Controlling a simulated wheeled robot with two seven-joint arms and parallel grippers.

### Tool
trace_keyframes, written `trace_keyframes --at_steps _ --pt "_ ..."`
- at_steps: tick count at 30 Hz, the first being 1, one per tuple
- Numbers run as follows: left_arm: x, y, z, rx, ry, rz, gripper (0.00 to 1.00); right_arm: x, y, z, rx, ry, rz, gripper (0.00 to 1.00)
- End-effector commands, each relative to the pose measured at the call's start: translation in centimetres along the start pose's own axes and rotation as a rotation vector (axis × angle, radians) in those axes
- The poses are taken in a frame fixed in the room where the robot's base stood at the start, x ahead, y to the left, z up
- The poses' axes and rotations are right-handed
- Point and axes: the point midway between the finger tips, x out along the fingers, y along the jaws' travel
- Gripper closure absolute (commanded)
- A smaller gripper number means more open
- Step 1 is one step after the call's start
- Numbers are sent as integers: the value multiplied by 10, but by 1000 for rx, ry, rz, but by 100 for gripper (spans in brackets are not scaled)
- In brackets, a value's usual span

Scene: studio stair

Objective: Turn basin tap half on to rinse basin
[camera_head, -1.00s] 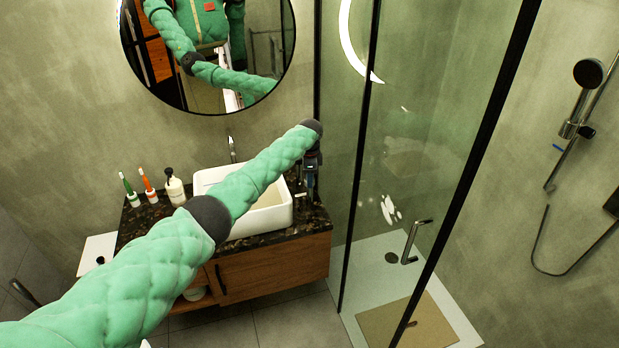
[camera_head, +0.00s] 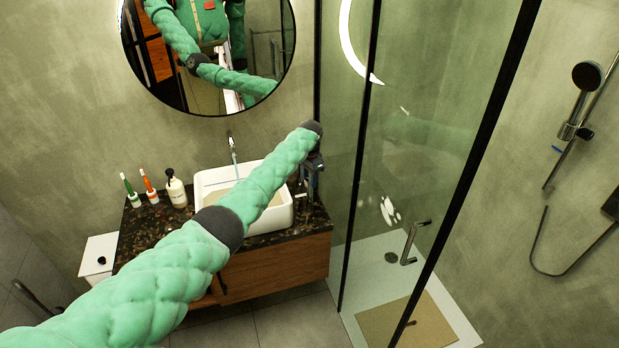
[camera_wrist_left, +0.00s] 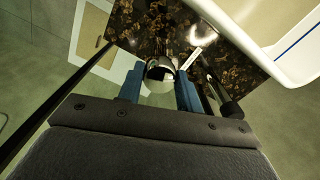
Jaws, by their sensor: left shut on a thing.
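The white basin (camera_head: 283,217) sits on a dark speckled counter. The wall spout (camera_head: 231,142) stands behind it, and a thin pale-blue stream of water (camera_head: 235,168) falls from it into the basin. A blue line of water (camera_wrist_left: 296,44) also shows over the basin in the left wrist view. My left gripper (camera_head: 312,180) is beside the basin's right edge; its blue fingers (camera_wrist_left: 160,82) are shut on the round chrome tap handle (camera_wrist_left: 160,70), whose light lever (camera_wrist_left: 196,56) points toward the basin. In the head view my arm hides part of the basin. My right gripper is not in view.
The glass shower panel (camera_head: 345,150) is close to the right of my gripper. A dark cylinder (camera_wrist_left: 229,108) is near the fingers. The round mirror (camera_head: 215,45) hangs above.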

Motion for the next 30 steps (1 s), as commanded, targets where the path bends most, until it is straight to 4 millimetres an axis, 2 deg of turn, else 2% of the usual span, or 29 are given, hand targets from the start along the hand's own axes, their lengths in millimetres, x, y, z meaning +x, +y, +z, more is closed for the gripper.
trace_keyframes --at_steps 8,21,30 --pt "-3 1 -1 -263 3 1 88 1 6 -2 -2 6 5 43" --pt "-4 0 -1 -658 3 0 88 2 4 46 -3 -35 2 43" --pt "-4 0 -2 -833 4 0 88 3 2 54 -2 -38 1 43"
